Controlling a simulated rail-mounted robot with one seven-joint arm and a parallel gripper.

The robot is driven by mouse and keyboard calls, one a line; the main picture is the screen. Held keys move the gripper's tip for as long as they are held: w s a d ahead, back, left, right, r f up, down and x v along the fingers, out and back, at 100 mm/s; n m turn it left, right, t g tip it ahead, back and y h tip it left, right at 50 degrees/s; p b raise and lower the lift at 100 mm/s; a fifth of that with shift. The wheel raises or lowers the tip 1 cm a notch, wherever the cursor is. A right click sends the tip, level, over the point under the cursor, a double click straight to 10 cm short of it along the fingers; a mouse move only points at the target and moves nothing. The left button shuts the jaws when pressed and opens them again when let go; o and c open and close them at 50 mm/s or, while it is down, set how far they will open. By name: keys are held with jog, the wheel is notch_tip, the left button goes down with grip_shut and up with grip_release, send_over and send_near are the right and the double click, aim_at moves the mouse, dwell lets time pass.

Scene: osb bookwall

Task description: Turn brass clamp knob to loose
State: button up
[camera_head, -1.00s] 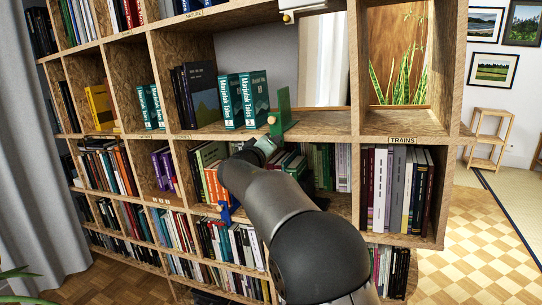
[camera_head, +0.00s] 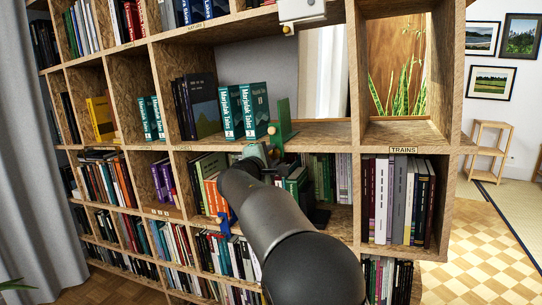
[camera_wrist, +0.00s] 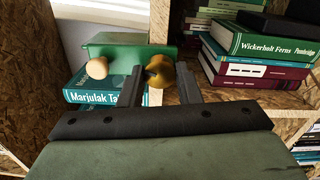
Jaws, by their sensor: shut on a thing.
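The brass clamp knob (camera_wrist: 160,70) sits between my two fingers in the wrist view, beside a green bookend (camera_wrist: 125,50) at the shelf edge. My gripper (camera_wrist: 160,82) is shut on the knob, one dark finger on each side. A pale wooden knob (camera_wrist: 97,67) is on the bookend, left of the brass one. In the head view the green bookend (camera_head: 283,118) stands upright right of the teal Marjolak Tales books (camera_head: 254,108), and the brass knob (camera_head: 271,131) shows small in front of it. My arm hides part of the shelf below. I cannot read the knob's setting.
The OSB bookwall (camera_head: 318,130) surrounds my arm, with book-filled compartments below. A blue clamp-like item (camera_head: 227,222) is on a lower shelf edge. In the wrist view, stacked books (camera_wrist: 258,45) lie close at the right. The shelf right of the bookend is bare.

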jog(key=n+p, duration=0.1)
jog(key=n, duration=0.2)
jog(key=shift+n, duration=0.5)
jog(key=o, duration=1)
jog(key=shift+c, duration=0.2)
jog(key=b+v, duration=0.1)
jog(key=v, duration=1.6)
jog(key=shift+s, duration=0.2)
